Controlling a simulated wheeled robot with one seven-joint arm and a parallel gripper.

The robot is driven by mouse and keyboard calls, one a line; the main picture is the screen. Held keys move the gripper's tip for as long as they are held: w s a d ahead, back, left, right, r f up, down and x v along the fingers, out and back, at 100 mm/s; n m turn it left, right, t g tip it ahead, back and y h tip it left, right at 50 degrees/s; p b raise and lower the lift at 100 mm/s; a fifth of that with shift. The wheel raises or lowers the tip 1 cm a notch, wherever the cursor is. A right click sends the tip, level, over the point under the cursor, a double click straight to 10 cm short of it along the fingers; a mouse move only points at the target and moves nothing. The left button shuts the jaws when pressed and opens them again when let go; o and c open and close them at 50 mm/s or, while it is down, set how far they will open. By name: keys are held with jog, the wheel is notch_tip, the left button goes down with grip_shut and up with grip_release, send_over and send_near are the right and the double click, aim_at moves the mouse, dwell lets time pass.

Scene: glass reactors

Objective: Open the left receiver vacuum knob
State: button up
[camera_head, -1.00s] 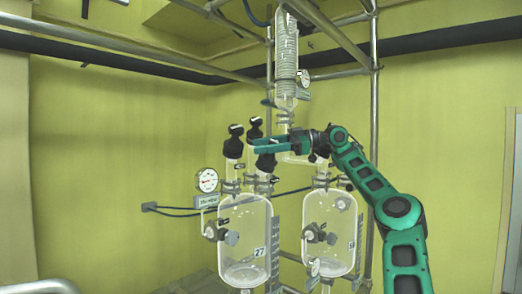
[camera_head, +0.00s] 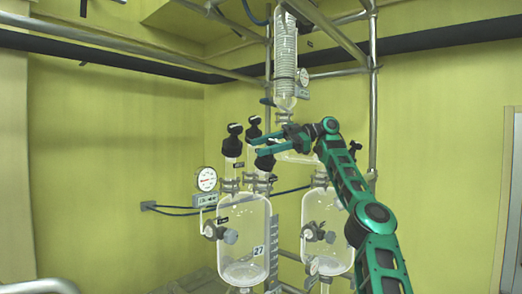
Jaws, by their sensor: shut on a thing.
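The left receiver (camera_head: 243,240) is a clear glass vessel marked 27. Black valve knobs stand above it: a left one (camera_head: 235,130), a middle one (camera_head: 254,121) and a lower right one (camera_head: 265,162). Which of them is the vacuum knob, I cannot read. My gripper (camera_head: 254,147) reaches in from the right at their height, its two green fingers pointing left.
A round pressure gauge (camera_head: 206,179) stands left of the receiver. A second glass receiver (camera_head: 327,238) is to the right, below my arm. A coiled glass condenser (camera_head: 285,60) and metal frame pipes (camera_head: 373,100) rise behind.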

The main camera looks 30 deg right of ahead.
jog(key=shift+r, duration=0.1)
dwell(0.6)
jog(key=o, duration=0.9)
jog(key=shift+w, duration=0.15)
jog(key=shift+n, duration=0.3)
jog(key=shift+a, duration=0.15)
